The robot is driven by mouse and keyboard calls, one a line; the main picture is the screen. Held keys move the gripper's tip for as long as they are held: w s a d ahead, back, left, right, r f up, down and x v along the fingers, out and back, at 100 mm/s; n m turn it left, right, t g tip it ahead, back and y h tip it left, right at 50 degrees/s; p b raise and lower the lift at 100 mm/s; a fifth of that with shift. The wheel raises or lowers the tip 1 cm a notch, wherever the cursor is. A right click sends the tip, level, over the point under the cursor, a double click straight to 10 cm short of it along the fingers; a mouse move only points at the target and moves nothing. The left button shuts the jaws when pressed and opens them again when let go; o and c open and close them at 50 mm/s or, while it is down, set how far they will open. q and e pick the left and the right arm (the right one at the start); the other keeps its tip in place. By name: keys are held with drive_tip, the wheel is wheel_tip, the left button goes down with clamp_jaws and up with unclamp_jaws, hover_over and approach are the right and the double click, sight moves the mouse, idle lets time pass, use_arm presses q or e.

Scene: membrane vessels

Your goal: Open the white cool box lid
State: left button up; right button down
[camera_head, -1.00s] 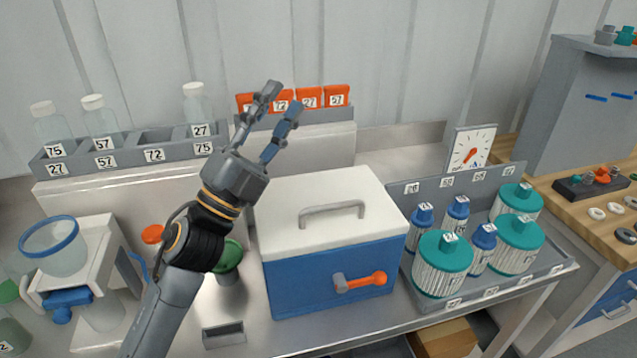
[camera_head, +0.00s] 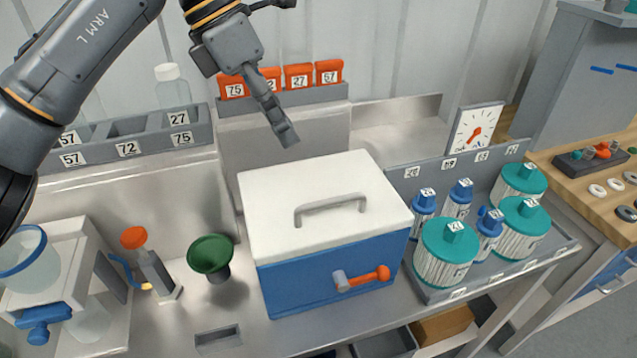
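The white cool box lid (camera_head: 312,180) lies shut on the blue cool box (camera_head: 330,270), in the middle of the bench. A grey bar handle (camera_head: 330,208) stands on top of the lid. An orange-ended lever (camera_head: 368,279) sits on the box's blue front. My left gripper (camera_head: 286,68) is above and behind the lid, with its fingers spread wide and nothing between them. One finger points down toward the lid's back edge, apart from it in the picture. The other finger reaches right near the top edge. My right gripper is not in view.
A rack of teal-capped and blue-capped vessels (camera_head: 446,252) stands close to the box's right. A green funnel-shaped thing (camera_head: 211,254) and an orange-capped item (camera_head: 150,262) stand left. Orange numbered blocks (camera_head: 299,75) and a dial (camera_head: 473,129) are behind.

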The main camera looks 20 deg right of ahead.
sight(326, 200)
use_arm(q)
drive_tip(key=p+x, duration=0.2)
drive_tip(key=x, duration=1.1)
drive_tip(key=shift+r, duration=0.1)
drive_tip(key=shift+c, duration=0.5)
clamp_jaws()
